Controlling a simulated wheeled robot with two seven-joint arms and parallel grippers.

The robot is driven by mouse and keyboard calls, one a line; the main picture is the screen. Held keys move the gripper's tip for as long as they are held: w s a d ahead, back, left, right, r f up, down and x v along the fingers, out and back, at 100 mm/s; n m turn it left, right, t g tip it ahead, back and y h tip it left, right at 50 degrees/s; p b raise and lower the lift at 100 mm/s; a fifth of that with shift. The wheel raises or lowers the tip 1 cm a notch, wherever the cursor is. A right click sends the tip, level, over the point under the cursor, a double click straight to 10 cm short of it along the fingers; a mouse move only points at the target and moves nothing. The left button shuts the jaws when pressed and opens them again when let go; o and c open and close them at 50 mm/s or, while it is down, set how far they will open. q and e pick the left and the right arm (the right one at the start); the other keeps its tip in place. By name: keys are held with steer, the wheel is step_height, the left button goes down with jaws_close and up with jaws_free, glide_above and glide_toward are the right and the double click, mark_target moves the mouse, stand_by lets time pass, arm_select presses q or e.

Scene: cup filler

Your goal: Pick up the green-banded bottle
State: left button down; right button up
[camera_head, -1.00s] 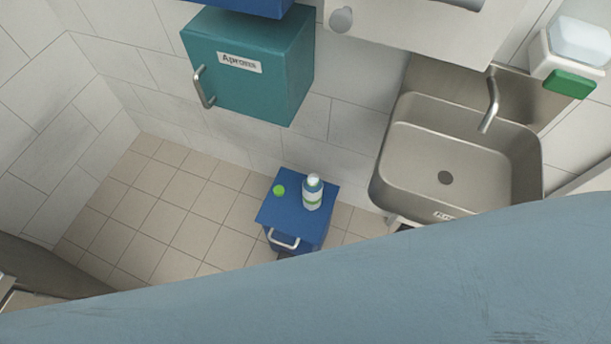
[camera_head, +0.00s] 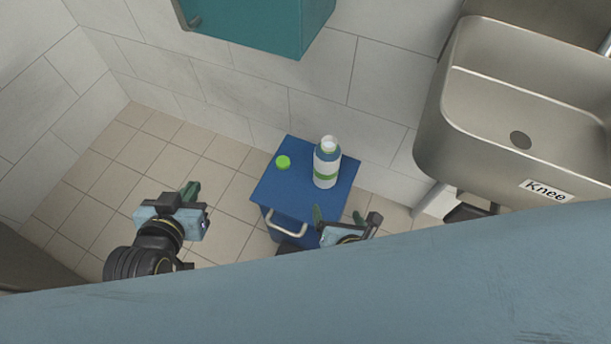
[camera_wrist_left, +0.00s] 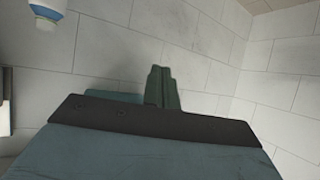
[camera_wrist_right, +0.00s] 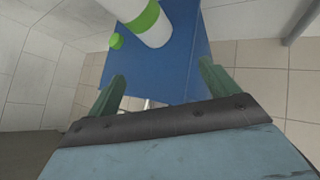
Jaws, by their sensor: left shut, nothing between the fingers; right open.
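The green-banded bottle (camera_head: 326,165) stands upright on top of a blue cabinet (camera_head: 268,189). It is white with a blue shoulder and a green band. In the right wrist view the bottle (camera_wrist_right: 155,25) is cut off by the top edge, beyond the fingers. My right gripper (camera_head: 338,216) is open and empty, at the front of the cabinet, apart from the bottle. My left gripper (camera_head: 190,189) is shut and empty, left of the cabinet over the floor. Its closed fingers (camera_wrist_left: 162,88) show in the left wrist view against the wall.
A small green round cap (camera_head: 283,162) lies on the cabinet left of the bottle. The cabinet has a metal handle (camera_head: 287,223) in front. A steel sink (camera_head: 520,100) is at the right, a teal wall box (camera_head: 260,22) above. Tiled floor (camera_head: 165,155) is clear at the left.

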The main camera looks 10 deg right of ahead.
mark_target(329, 174)
steer(key=w+n+b, duration=0.1)
steer(key=w, duration=0.2)
steer(key=w+n+t+b, duration=0.1)
steer(key=w+b, duration=0.1)
steer(key=w, duration=0.1)
steer(key=w+n+t+b, duration=0.1)
steer(key=w+n+b, duration=0.1)
steer(key=w, duration=0.1)
steer(key=shift+w+a+r, duration=0.1)
steer(key=shift+w+r, duration=0.2)
steer(key=shift+w, duration=0.05)
steer(key=shift+w+f, duration=0.1)
steer(key=shift+w, duration=0.2)
steer(key=x, duration=0.1)
steer(key=b+x, duration=0.2)
steer(key=shift+w+d, duration=0.2)
steer(key=shift+d, duration=0.1)
steer(key=shift+w+f+b, duration=0.2)
steer(key=shift+w+b, duration=0.25)
steer(key=shift+w, duration=0.25)
arm_select(q)
step_height(329, 174, up, 21)
steer(key=s+d+t+h, duration=0.2)
steer(key=t+h, duration=0.2)
steer(key=t, duration=0.9)
steer(key=shift+s+h, duration=0.3)
steer(key=shift+s, duration=0.1)
steer(key=shift+f, duration=0.1)
arm_select(e)
steer(key=shift+c, duration=0.3)
